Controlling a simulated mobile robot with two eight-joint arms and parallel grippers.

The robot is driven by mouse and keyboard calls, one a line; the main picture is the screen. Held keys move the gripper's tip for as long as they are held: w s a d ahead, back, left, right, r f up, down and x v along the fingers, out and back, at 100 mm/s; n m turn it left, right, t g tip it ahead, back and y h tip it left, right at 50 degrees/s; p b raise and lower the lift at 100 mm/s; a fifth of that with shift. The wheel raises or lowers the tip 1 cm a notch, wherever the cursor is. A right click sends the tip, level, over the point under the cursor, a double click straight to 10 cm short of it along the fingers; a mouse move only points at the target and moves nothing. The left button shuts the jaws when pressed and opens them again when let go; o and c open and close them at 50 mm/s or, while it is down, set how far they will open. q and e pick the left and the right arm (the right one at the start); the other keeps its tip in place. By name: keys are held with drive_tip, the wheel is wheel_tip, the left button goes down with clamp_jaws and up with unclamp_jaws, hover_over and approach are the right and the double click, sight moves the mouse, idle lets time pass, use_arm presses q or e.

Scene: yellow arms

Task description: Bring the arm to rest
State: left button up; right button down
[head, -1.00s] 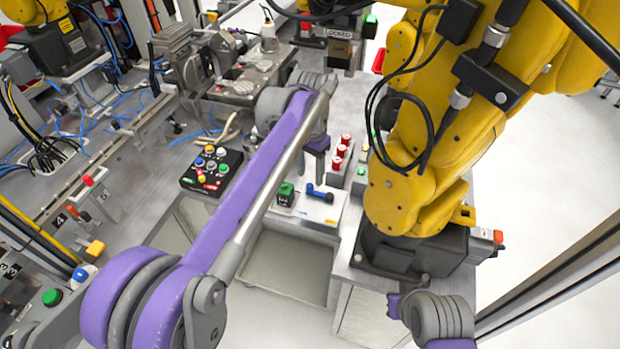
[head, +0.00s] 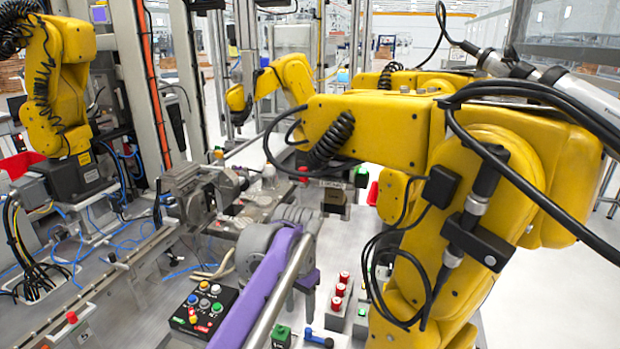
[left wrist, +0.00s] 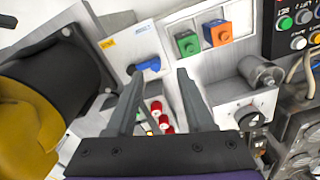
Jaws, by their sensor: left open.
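My left arm, with a purple link and grey joints, comes up from the bottom of the head view. Its wrist hangs over the workbench, left of the large yellow arm. My left gripper (left wrist: 159,76) shows in the left wrist view with its two grey fingers apart and nothing between them. It points at a light panel with a blue handle (left wrist: 149,65), a green block (left wrist: 188,44) and an orange block (left wrist: 217,33). In the head view the fingers are mostly hidden by my wrist. My right arm and gripper are out of view.
A large yellow robot arm (head: 370,130) fills the right side; another (head: 60,90) stands at the left. A black button panel (head: 203,310) and red-topped cylinders (head: 340,288) are close to my wrist. A metal vise-like fixture (head: 190,195) stands behind.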

use_arm(q)
drive_tip(key=s+a+f+n+t, duration=0.2)
drive_tip(key=s+a+n, duration=0.1)
drive_tip(key=s+a, duration=0.7)
drive_tip(key=s+a+f+n+t, duration=0.1)
drive_tip(key=s+a+f+n, duration=0.1)
drive_tip(key=s+f, duration=0.3)
drive_tip(key=s+a+f+n+t, duration=0.1)
drive_tip(key=s+f, duration=0.4)
drive_tip(key=s, duration=0.5)
drive_tip(key=shift+a+f+n+t, duration=0.4)
drive_tip(key=shift+a+t, duration=0.1)
drive_tip(key=shift+a, duration=0.75)
